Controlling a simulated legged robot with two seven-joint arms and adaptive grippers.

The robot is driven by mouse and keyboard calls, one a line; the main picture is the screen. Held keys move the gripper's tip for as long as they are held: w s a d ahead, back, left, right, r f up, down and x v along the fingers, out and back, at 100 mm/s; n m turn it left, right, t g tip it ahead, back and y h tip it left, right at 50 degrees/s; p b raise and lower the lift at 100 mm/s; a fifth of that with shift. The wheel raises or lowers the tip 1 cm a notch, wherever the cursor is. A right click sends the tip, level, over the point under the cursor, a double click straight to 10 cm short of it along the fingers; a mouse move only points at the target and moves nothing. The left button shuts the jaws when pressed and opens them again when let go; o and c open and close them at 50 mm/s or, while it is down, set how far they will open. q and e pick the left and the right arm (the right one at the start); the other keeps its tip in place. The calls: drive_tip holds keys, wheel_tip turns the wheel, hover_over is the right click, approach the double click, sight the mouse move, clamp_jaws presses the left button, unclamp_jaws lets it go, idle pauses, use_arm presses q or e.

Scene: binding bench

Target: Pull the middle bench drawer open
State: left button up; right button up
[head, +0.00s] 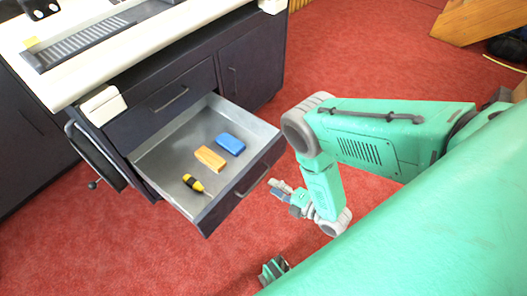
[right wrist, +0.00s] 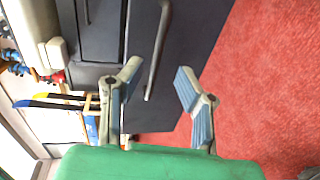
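The middle bench drawer (head: 163,163) stands pulled out below a shut upper drawer (head: 165,92). Its grey metal tray holds a blue block (head: 230,144), an orange block (head: 210,158) and a yellow-and-black screwdriver (head: 194,184). The bar handle (head: 252,181) is on its dark front panel. My right gripper (head: 279,190) is just right of that front, apart from the handle. In the right wrist view its fingers (right wrist: 157,88) are spread and empty, with a bar handle (right wrist: 158,50) beyond the gap between them.
The bench's pale top (head: 50,72) carries a dark slotted tray (head: 90,38). A dark cupboard door (head: 252,62) is right of the drawers. Red carpet (head: 380,50) is open around the bench. A wooden piece (head: 475,20) stands at the upper right.

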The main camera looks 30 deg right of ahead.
drive_tip(key=v, duration=0.5)
drive_tip(key=shift+s, duration=0.15)
idle(0.3)
